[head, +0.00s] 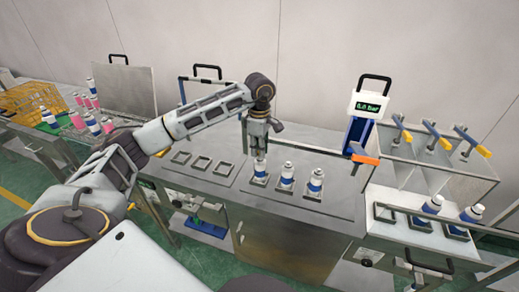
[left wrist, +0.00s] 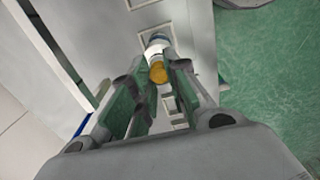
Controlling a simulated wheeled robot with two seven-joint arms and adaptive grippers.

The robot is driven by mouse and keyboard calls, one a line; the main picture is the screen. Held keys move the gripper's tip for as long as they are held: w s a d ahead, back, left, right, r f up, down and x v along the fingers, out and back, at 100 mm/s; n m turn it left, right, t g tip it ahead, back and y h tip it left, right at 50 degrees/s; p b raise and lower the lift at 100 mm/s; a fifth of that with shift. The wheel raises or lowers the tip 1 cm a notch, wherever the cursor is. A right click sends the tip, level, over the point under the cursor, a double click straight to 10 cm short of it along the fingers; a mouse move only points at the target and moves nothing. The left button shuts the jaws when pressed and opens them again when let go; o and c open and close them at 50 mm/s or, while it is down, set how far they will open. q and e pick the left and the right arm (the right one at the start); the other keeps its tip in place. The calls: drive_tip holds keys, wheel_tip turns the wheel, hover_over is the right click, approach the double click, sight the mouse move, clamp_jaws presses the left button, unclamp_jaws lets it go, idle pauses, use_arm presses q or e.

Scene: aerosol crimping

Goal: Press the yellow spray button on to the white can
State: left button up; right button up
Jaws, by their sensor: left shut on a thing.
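My left gripper (head: 259,152) points down directly above the leftmost of three white cans with blue bands (head: 259,172), which stands upright in a square holder. In the left wrist view my left gripper (left wrist: 160,82) is shut on the yellow spray button (left wrist: 158,74), held between its fingertips. The button lines up with the top of the white can (left wrist: 157,45) beyond it. I cannot tell whether button and can touch. In the head view the fingers hide the button. My right gripper is not in view.
Two similar cans (head: 287,175) (head: 315,182) stand close to the right in their holders. Empty square holders (head: 200,163) lie to the left. A gauge stand (head: 366,106) and an orange-handled tool (head: 363,155) are to the right. A yellow basket (head: 30,103) stands far left.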

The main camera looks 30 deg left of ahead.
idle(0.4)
use_arm(q)
drive_tip(key=o, duration=1.3)
drive_tip(key=shift+r, duration=0.15)
drive_tip(key=shift+r+p, duration=2)
drive_tip(key=shift+r, duration=1.35)
clamp_jaws()
